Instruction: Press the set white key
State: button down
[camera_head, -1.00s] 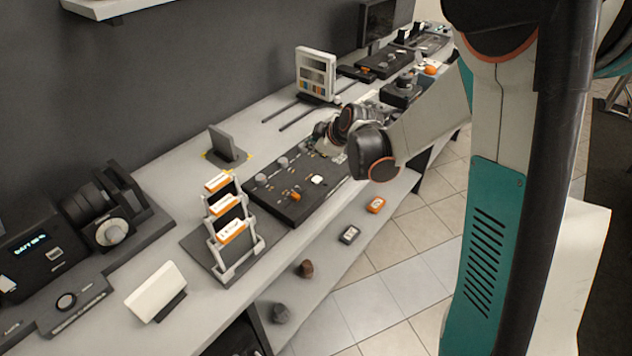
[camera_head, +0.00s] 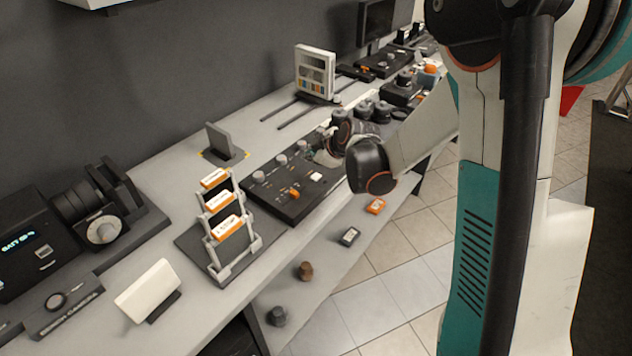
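The white key (camera_head: 316,177) is a small pale square on the dark control panel (camera_head: 283,205), which lies on the grey bench. The panel also has round grey knobs (camera_head: 281,159) along its back and an orange switch (camera_head: 294,193) near its front left. My gripper (camera_head: 324,158) hangs over the right part of the panel, just behind and right of the white key, and looks apart from it. My wrist partly covers the gripper and the panel's right end. The fingers are too small and hidden to show whether they are open or shut.
A rack with orange-and-white cartridges (camera_head: 223,228) stands left of the panel. A grey upright plate (camera_head: 224,141) is behind it. A white display stand (camera_head: 315,72) and two dark rails stand at the back. Small blocks lie on the lower shelf (camera_head: 330,262).

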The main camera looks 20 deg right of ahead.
aim_at(314, 177)
jog(key=shift+f+b, duration=1.15)
jog(key=shift+f, duration=0.65)
jog(key=shift+f, duration=0.15)
jog(key=shift+f+b, duration=0.3)
jog(key=shift+b, duration=0.15)
jog(key=shift+f+b, duration=0.35)
dwell(0.4)
jog(key=shift+r, duration=0.15)
jog(key=shift+r+p, duration=0.5)
jog(key=shift+r, duration=0.2)
jog(key=shift+r+p, duration=1.65)
jog(key=shift+r, duration=0.8)
